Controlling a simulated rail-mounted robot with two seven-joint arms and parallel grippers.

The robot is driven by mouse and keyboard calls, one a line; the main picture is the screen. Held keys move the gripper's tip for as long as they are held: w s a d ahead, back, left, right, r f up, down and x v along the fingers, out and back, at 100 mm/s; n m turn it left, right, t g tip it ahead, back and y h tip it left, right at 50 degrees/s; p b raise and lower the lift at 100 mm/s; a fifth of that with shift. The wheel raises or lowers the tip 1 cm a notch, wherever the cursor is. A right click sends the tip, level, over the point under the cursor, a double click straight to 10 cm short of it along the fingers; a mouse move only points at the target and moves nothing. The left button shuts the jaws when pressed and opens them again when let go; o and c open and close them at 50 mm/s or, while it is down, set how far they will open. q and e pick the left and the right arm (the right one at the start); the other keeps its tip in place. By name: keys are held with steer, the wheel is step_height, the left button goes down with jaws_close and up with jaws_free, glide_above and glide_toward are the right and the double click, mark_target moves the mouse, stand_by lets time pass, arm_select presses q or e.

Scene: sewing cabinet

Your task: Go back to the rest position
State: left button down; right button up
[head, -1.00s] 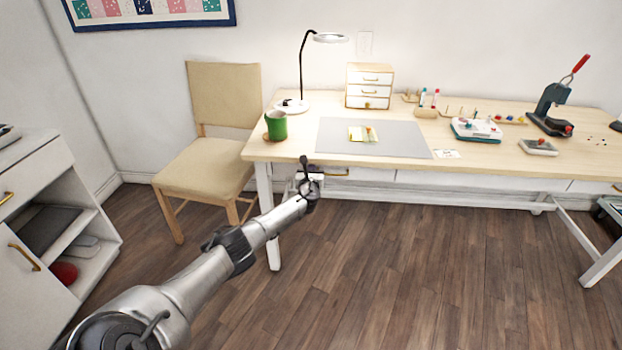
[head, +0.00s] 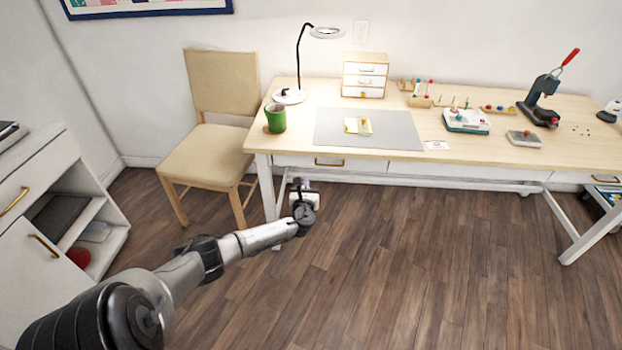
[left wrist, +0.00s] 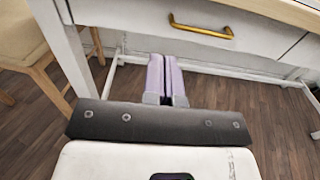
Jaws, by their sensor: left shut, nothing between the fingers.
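My left gripper (head: 301,186) is in front of the table's near left leg, below the tabletop edge, at the end of my outstretched left arm. In the left wrist view its two lilac fingers (left wrist: 166,78) are shut together with nothing between them. They point toward the space under the table, below a drawer with a brass handle (left wrist: 200,28). My right gripper is in neither view.
The floor in front is clear.

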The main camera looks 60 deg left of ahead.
arm_select(q)
steer(key=s+d+r+n+g+h+p, duration=0.1)
steer(key=d+r+n+h, duration=0.15)
steer(key=d+n, duration=0.6)
steer(key=s+d+r+n+g+h+p, duration=0.1)
steer(key=s+d+r+n+h, duration=0.15)
steer(key=d+n, duration=0.6)
steer(key=s+d+r+n+g+h+p, duration=0.1)
steer(key=d+r+n+h, duration=0.3)
steer(key=d, duration=0.8)
steer(key=s+d+r+h+p, duration=0.4)
steer(key=s+d+h+p, duration=0.15)
steer(key=s+d, duration=0.75)
steer(key=s+d+f+n+g+p, duration=0.1)
steer(key=s+d+g+p, duration=0.15)
steer(key=s, duration=0.25)
steer(key=s+d+n+g+p, duration=0.1)
steer(key=s+d+p, duration=0.2)
steer(key=s, duration=0.2)
step_height(320, 180, up, 37)
steer(key=p, duration=3.7)
steer(key=shift+s+a+h+p, duration=0.25)
steer(key=shift+a+h+p, duration=0.05)
steer(key=shift+h, duration=0.05)
